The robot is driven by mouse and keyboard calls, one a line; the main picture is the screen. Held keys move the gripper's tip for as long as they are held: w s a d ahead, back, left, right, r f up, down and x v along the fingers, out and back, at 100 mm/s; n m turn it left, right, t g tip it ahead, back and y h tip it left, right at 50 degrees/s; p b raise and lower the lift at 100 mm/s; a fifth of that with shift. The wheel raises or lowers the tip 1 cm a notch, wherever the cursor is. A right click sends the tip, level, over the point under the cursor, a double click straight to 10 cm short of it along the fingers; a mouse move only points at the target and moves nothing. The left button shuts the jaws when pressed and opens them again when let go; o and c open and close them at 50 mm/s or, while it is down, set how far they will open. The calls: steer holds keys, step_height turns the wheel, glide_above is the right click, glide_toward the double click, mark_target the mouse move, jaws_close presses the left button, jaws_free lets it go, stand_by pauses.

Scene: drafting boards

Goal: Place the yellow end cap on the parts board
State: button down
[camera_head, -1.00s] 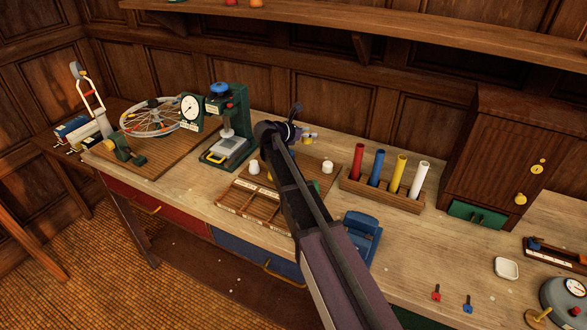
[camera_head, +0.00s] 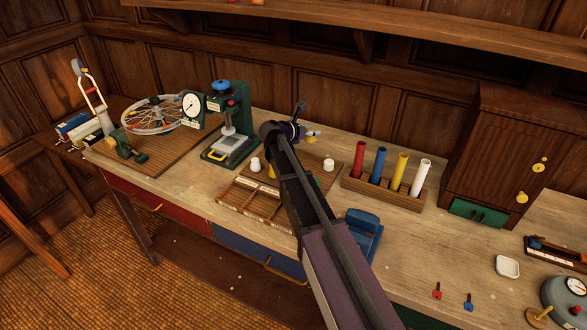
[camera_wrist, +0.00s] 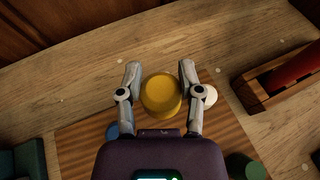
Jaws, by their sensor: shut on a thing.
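The yellow end cap (camera_wrist: 160,93) is round and sits between the two fingers of my gripper (camera_wrist: 160,78) in the wrist view. The fingers are shut on its sides. The parts board (camera_wrist: 78,160) is brown striped wood and shows below and around my gripper; its far edge passes near the cap. I cannot tell the cap's height above it. In the head view the parts board (camera_head: 312,168) lies mid-bench, partly hidden by my arm, which also covers most of my gripper.
A white cap (camera_wrist: 211,95), a blue cap (camera_wrist: 112,132) and a green cap (camera_wrist: 247,166) are close around my gripper. A rack (camera_head: 383,191) of coloured tubes stands to the right, a green press (camera_head: 228,125) to the left. A compartment tray (camera_head: 255,203) lies in front. Bare bench lies behind the board.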

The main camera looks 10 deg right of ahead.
steer(key=shift+f, duration=0.15)
steer(key=b, duration=0.6)
glide_above(310, 161)
step_height(310, 161, down, 6)
steer(key=shift+s, duration=0.15)
steer(key=shift+f+b, duration=1.9)
steer(key=shift+b, duration=0.15)
steer(key=shift+f, duration=0.1)
steer(key=shift+c, duration=1.3)
jaws_free()
